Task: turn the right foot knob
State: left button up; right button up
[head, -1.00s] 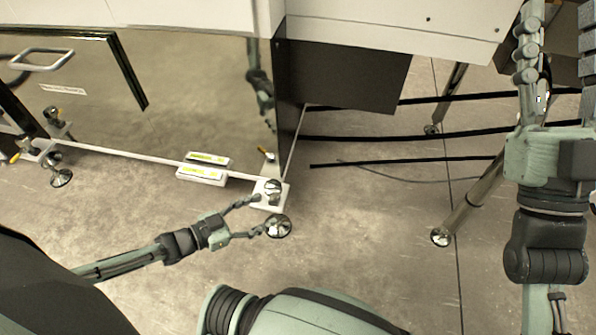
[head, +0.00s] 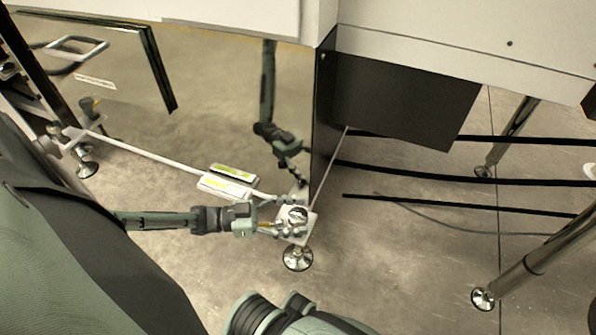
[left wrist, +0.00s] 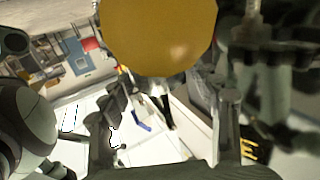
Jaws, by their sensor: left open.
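The right foot (head: 298,256) is a round metal pad under a white corner bracket (head: 309,226). A shiny round metal part (head: 298,214) sits on the bracket, and a small yellow-orange tip (head: 265,224) shows between the fingers of my left gripper (head: 281,218). That gripper is open and reaches in from the left at the bracket. In the left wrist view a large yellow-orange rounded knob (left wrist: 160,35) is very close to the camera, between the open fingers. I cannot tell whether they touch it. My right gripper is out of view.
A reflective panel (head: 215,95) stands behind the bracket and mirrors my left arm. White blocks with yellow-green labels (head: 228,181) lie left of it. The left foot (head: 86,168) is farther left. Black bars (head: 430,176) and a metal leg (head: 530,265) stand right.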

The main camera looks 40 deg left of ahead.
pick_arm(q)
jog(key=shift+w+d, duration=0.2)
jog(key=shift+d, duration=0.05)
